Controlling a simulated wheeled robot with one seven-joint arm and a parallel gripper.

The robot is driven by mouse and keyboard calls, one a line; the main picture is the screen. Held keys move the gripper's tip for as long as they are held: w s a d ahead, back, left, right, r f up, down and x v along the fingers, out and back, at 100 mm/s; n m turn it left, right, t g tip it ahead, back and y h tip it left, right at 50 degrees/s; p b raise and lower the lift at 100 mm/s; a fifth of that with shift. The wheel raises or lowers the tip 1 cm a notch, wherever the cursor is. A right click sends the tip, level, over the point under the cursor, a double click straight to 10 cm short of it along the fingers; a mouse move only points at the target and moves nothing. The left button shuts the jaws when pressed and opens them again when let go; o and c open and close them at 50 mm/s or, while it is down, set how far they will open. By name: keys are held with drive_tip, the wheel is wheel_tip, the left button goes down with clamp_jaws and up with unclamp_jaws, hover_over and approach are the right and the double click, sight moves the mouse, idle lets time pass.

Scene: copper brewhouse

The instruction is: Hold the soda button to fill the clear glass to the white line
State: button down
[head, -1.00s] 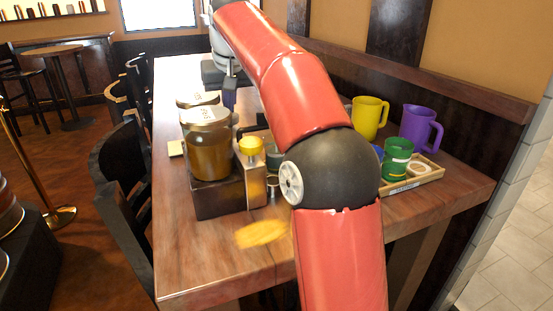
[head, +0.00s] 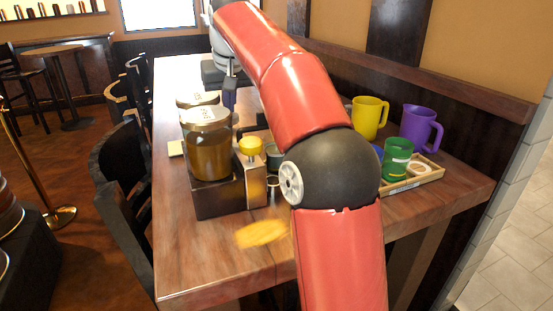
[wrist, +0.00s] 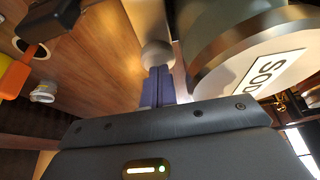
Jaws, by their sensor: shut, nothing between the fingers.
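My gripper (head: 229,98) is shut and empty, pointing down beside the rear dispenser (head: 198,98). In the wrist view its purple fingers (wrist: 158,88) end in line with a round grey knob (wrist: 157,54). I cannot tell whether they touch it. Right of the fingers is a large round lid (wrist: 240,50) with a white label, partly reading "SOD" (wrist: 268,74). The knob is hidden in the head view. I cannot make out the clear glass or its white line for certain; a small pale cup-like thing (wrist: 42,92) stands at the left of the wrist view.
A front dispenser (head: 209,155) with amber liquid and a yellow knob (head: 251,146) stands nearer. A yellow mug (head: 369,117), a purple mug (head: 421,128) and a green mug (head: 397,158) by a wooden tray (head: 432,172) are at right. The table's near left (head: 190,260) is clear.

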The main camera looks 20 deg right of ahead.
idle(0.4)
wheel_tip(320, 180, up, 3)
drive_tip(key=p, duration=0.3)
drive_tip(key=shift+r+p, duration=0.8)
drive_tip(key=shift+r, duration=0.5)
